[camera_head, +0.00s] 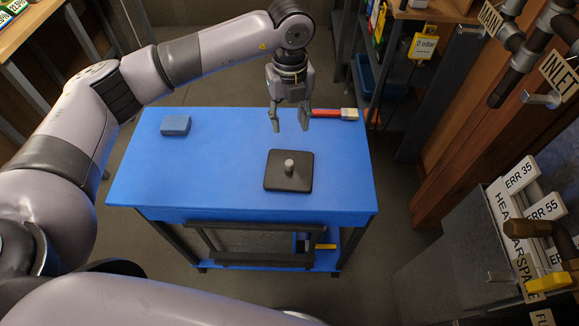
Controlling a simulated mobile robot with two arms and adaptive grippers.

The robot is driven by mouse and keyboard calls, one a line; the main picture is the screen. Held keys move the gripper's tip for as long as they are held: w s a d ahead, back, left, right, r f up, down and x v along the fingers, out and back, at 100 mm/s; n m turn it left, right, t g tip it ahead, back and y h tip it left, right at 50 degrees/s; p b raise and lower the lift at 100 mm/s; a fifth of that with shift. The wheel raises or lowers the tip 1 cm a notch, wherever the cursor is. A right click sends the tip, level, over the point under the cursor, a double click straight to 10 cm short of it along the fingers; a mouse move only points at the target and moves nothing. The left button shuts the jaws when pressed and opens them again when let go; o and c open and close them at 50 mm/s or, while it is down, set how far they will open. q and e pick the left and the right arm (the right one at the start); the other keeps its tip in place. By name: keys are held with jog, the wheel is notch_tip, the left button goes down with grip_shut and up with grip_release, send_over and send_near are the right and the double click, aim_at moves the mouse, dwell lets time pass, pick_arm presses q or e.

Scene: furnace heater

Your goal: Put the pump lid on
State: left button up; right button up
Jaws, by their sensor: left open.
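The pump lid (277,179), a dark square plate with a round grey knob, lies flat on the blue table (170,185), right of its middle. My left gripper (289,128) points down over the table, behind the lid and apart from it. Its fingers are spread and nothing shows between them. My right gripper is not visible. I cannot make out the pump opening that the lid fits.
A blue block (176,125) sits at the table's back left. A red-handled brush-like tool (338,113) lies at the back right, close to the gripper. A grey unit (445,235) with labels and valves stands at the right. The table's front left is clear.

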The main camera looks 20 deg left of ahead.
pick_arm(q)
jog(key=p, duration=0.1)
send_over(290, 163)
jog(key=w, duration=0.1)
jog(key=f, duration=0.9)
jog(key=shift+w+a+f, duration=0.15)
jog(key=shift+a+f, duration=0.05)
jog(key=shift+f, duration=0.2)
jog(key=f, duration=0.2)
jog(key=s+f+p, duration=0.1)
jog(key=f, duration=0.1)
jog(key=shift+s+d+f, duration=0.15)
jog(key=shift+d+f, duration=0.05)
jog(key=shift+f, duration=0.45)
jog(key=shift+c, duration=0.4)
grip_shut()
jog(key=shift+r, duration=0.1)
